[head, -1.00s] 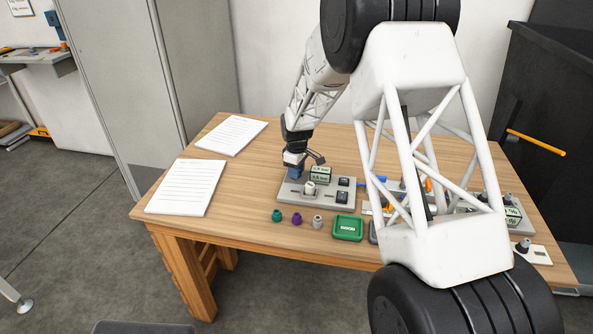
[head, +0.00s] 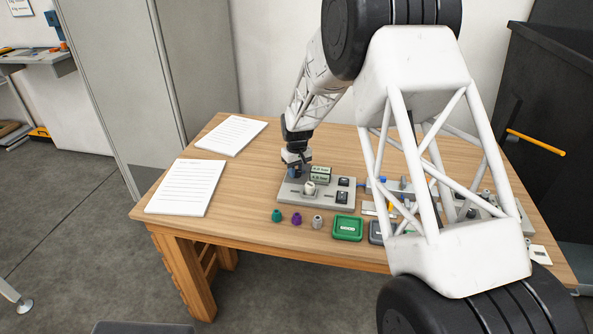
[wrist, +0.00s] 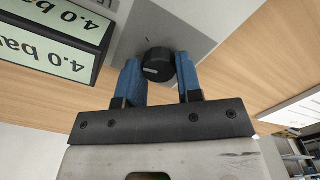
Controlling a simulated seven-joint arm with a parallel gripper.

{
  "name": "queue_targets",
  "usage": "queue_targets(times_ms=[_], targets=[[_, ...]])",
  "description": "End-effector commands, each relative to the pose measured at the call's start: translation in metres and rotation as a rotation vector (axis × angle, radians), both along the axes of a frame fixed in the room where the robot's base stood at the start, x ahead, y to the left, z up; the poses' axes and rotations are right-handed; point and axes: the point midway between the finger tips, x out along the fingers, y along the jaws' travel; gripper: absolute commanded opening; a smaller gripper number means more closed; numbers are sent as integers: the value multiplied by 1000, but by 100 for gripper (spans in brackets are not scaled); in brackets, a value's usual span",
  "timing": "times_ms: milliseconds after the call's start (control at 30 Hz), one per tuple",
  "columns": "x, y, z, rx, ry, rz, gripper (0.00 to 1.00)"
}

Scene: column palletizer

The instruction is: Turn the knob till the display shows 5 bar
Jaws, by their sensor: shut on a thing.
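The black round knob (wrist: 158,65) sits on a grey panel and carries a pale mark on its face. In the wrist view my gripper (wrist: 157,70) has its blue fingers shut on the knob's two sides. The display (wrist: 50,40) beside it appears upside down there, and both of its lines read 4.0 bar. In the head view my gripper (head: 293,173) points down at the panel's back left corner. The display (head: 320,174) stands just right of it, its digits small. The knob is hidden there behind the gripper.
The grey panel (head: 325,198) also carries a pale knob (head: 309,188) and two dark switches. Green, purple and grey caps and a green tray (head: 348,228) lie in front. Papers (head: 187,187) lie at the left. My arm covers the table's right part.

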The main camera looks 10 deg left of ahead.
Motion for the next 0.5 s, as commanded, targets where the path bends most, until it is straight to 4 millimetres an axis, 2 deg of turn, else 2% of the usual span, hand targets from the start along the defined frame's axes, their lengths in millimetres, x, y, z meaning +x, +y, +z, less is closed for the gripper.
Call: queue_targets(times_ms=[200, 500], targets=[[1, 0, 1, 1, -1, -172, 9], [1, -1, 0, 0, -1, -310, 9]])
